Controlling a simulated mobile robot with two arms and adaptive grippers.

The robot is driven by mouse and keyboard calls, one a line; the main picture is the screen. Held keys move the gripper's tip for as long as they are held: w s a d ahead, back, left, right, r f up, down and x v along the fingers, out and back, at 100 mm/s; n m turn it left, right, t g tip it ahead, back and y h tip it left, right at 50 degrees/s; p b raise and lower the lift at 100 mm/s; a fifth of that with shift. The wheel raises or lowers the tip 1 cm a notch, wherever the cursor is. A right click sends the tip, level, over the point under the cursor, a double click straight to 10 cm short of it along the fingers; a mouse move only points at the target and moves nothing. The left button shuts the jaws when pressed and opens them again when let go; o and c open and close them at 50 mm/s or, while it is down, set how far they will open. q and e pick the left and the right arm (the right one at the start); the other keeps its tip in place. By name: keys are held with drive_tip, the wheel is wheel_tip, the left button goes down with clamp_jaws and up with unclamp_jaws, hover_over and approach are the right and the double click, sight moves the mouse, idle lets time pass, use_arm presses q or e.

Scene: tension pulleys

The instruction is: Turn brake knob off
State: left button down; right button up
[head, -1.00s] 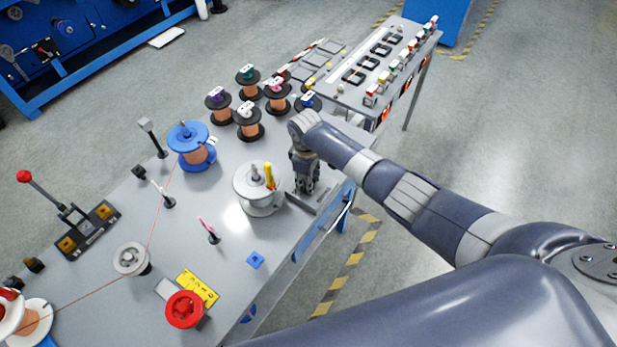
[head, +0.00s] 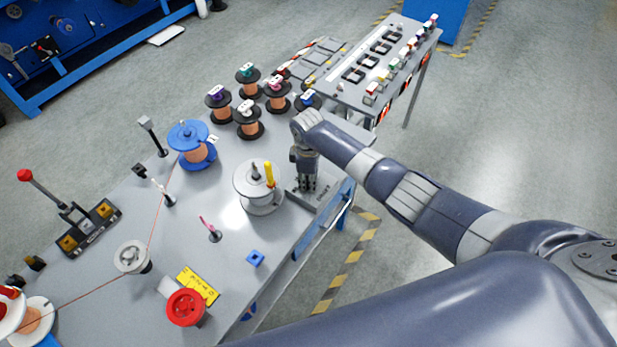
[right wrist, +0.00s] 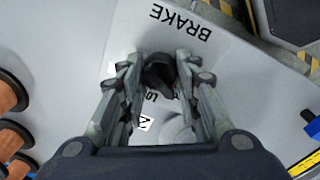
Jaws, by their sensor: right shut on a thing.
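The black brake knob (right wrist: 160,72) sits on a grey panel (right wrist: 225,52) marked BRAKE, with smaller lettering partly hidden below it. My right gripper (right wrist: 160,65) is around the knob, its fingers on both sides, shut on it. In the head view, my right gripper (head: 307,187) points down at the brake panel (head: 321,196) near the table's right edge; its fingers hide the knob there. The knob's exact setting cannot be read. My left gripper is not in view.
A white spool holder with a yellow handle (head: 270,176) stands close left of the right gripper. Several copper spools (head: 249,121) stand behind it. A blue-flanged spool (head: 190,150), a red knob (head: 186,307) and a red-tipped lever (head: 42,188) are farther left.

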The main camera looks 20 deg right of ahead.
drive_tip(key=o, duration=1.1)
drive_tip(key=shift+r, duration=0.1)
drive_tip(key=r, duration=1.1)
drive_tip(key=shift+s+a+r, duration=0.15)
drive_tip(key=shift+s+r, duration=0.25)
